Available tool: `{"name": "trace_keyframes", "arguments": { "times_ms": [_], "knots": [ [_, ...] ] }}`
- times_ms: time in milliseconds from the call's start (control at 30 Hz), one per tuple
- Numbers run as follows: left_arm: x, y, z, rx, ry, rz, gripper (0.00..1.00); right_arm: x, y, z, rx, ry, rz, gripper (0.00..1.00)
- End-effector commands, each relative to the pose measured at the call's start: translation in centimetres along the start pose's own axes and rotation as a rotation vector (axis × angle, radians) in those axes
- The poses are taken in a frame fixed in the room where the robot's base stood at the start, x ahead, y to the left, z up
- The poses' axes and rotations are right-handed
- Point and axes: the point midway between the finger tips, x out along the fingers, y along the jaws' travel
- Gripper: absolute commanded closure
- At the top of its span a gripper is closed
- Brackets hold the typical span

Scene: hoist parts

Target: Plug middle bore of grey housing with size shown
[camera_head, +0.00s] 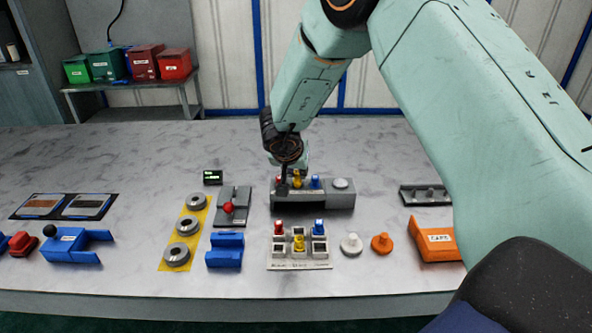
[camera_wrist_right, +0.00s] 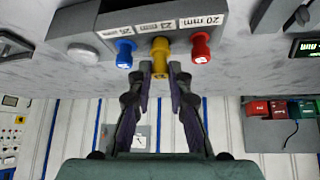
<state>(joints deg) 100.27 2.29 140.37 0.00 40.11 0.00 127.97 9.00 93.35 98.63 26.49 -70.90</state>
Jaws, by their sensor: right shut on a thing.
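The long grey housing (camera_head: 325,199) stands mid-table. It has a row of red (camera_head: 280,183), yellow (camera_head: 297,184) and blue (camera_head: 316,183) plugs and a white round cap on its right. In the right wrist view, labels including 20 mm and 23 mm lie beside this row, with the yellow plug (camera_wrist_right: 160,47) in the middle. My right gripper (camera_wrist_right: 161,70) is shut on this yellow plug. How deep the plug sits is hidden. The small display (camera_head: 212,177) has green text, too small to read. My left gripper is not in view.
A white tray (camera_head: 300,265) in front holds further red, yellow and blue plugs. A yellow strip (camera_head: 166,262) with grey rings, a blue block (camera_head: 225,250) and a grey plate with a red knob lie left. White and orange knobs and an orange block (camera_head: 437,245) lie right.

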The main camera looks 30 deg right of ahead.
Motion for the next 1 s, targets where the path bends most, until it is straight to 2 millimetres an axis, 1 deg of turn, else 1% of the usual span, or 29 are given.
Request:
{"name": "trace_keyframes", "arguments": {
  "times_ms": [1000],
  "knots": [
    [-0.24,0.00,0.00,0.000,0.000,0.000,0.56,0.94,-0.05,0.63,0.001,0.000,0.000,1.00]
  ]
}}
